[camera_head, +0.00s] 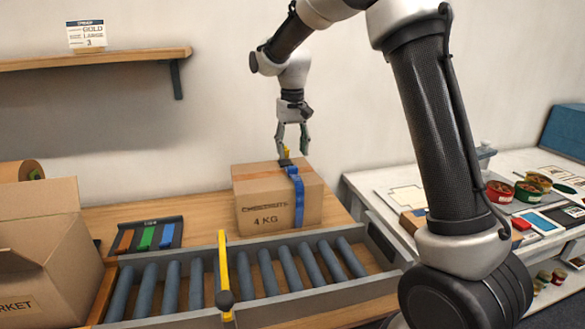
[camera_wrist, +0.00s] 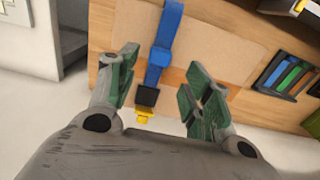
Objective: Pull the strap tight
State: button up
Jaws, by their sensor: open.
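A cardboard box (camera_head: 262,210) marked 4 KG stands behind the roller conveyor. A blue strap (camera_head: 297,190) runs over its top and down its front. A black buckle (camera_head: 285,162) with a yellow end tab (camera_head: 286,152) is on top of the box. My gripper (camera_head: 292,148) is open and points down just above the buckle. In the wrist view, the strap (camera_wrist: 165,35), buckle (camera_wrist: 148,95) and yellow tab (camera_wrist: 144,114) show between the spread green-padded fingers (camera_wrist: 163,62). I cannot tell whether a finger touches the tab.
The roller conveyor (camera_head: 325,290) has a yellow bar (camera_head: 224,270) across it. A rack (camera_head: 145,237) of coloured strips lies left of the box. An open carton (camera_head: 40,235) is at far left. A white table (camera_head: 375,182) with tins (camera_head: 527,192) is at right; a shelf (camera_head: 95,60) is above.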

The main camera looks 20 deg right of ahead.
aim_at(293, 167)
notch_tip(293, 167, down, 7)
jog(key=shift+r, duration=0.15)
jog(key=shift+c, duration=0.2)
grip_shut()
